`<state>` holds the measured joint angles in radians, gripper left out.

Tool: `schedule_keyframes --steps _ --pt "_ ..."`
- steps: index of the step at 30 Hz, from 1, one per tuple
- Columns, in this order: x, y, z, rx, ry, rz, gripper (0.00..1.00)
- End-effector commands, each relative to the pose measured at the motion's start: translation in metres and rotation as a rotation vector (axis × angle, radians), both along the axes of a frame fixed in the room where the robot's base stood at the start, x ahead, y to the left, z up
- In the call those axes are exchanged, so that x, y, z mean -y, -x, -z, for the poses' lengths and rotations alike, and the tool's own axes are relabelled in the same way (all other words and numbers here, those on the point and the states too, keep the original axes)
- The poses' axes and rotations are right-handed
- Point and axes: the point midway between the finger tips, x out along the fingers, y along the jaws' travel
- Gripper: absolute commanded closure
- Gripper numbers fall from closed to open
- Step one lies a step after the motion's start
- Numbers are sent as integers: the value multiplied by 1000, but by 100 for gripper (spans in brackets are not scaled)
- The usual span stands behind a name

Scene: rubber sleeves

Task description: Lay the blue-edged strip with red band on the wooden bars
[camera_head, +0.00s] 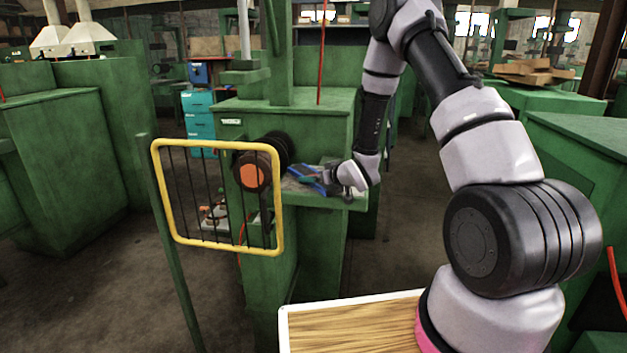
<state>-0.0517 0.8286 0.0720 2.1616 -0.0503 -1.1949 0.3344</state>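A small blue-edged piece (303,174), likely the strip, shows at the small grey shelf of the green machine in the middle. A red band cannot be made out on it. My gripper (325,181) is at the end of my arm, right beside this piece and low over the shelf. The two overlap in the view, and I cannot tell whether the fingers are open or shut on it. A wood-grained surface in a white frame (350,327) shows at the bottom, partly hidden by my arm; separate bars cannot be made out.
A yellow-framed guard with dark bars (218,146) stands left of the shelf. Behind it is a black roller with an orange end (252,176). Green machine cabinets (70,150) stand on both sides. Open floor (385,262) lies between the shelf and the white frame.

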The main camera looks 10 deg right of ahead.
Motion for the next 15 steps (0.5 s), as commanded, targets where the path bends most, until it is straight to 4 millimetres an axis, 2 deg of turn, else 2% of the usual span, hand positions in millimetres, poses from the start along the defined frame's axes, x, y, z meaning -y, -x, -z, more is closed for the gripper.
schedule_keyframes --steps 6,7,11,12,13,14,15 --pt "-1 -1 1 -1 0 0 0" --pt "-1 -1 1 -1 0 0 4" --pt "-1 -1 1 -1 0 0 54" --pt "-1 -1 1 -1 0 0 69" --pt "-1 -1 0 0 -1 0 70" --pt "-1 -1 0 0 -1 0 79" --pt "-1 -1 0 0 -1 0 79"
